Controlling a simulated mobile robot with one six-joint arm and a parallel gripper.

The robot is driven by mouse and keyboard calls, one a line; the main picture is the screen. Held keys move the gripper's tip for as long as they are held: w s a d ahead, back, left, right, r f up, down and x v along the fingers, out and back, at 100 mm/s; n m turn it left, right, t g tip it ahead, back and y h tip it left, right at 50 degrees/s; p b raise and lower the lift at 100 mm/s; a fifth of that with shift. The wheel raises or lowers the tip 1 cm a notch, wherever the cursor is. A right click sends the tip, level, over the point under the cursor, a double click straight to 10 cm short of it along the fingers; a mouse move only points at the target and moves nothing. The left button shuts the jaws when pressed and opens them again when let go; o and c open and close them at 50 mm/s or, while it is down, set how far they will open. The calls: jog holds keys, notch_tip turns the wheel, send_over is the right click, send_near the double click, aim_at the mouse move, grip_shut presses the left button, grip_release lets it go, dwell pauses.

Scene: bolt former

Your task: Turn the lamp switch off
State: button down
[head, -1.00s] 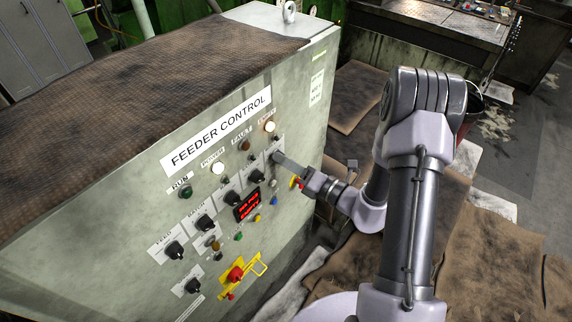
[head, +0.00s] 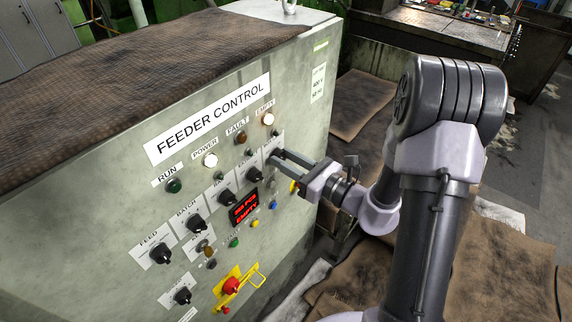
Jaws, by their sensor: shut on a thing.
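The feeder control panel (head: 110,205) faces me on a grey-green cabinet. My gripper (head: 280,158) is at the upper right of the panel, just below the lit EMPTY lamp. Its fingers reach a labelled switch plate (head: 268,146) there and are shut on the small switch at that plate. The fingers hide most of this switch, so its position cannot be told. I cannot read the plate's whole label, so I cannot tell for sure that it is the lamp switch.
Black knobs (head: 254,174) sit in a row left of the gripper. A red display (head: 244,208) and a red emergency button (head: 232,286) on a yellow plate are lower down. The EMPTY lamp (head: 268,119) and POWER lamp (head: 210,160) glow white. Brown mats (head: 362,103) lie on the floor.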

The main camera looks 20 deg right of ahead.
jog(key=shift+n+b, duration=0.4)
jog(key=shift+n, duration=0.2)
jog(key=c, duration=1.1)
grip_release()
jog(key=shift+o, duration=0.2)
jog(key=p+v, duration=0.1)
jog(key=v, duration=1.6)
jog(key=shift+s+p, duration=0.15)
jog(key=shift+p, duration=0.15)
jog(key=shift+d, duration=0.1)
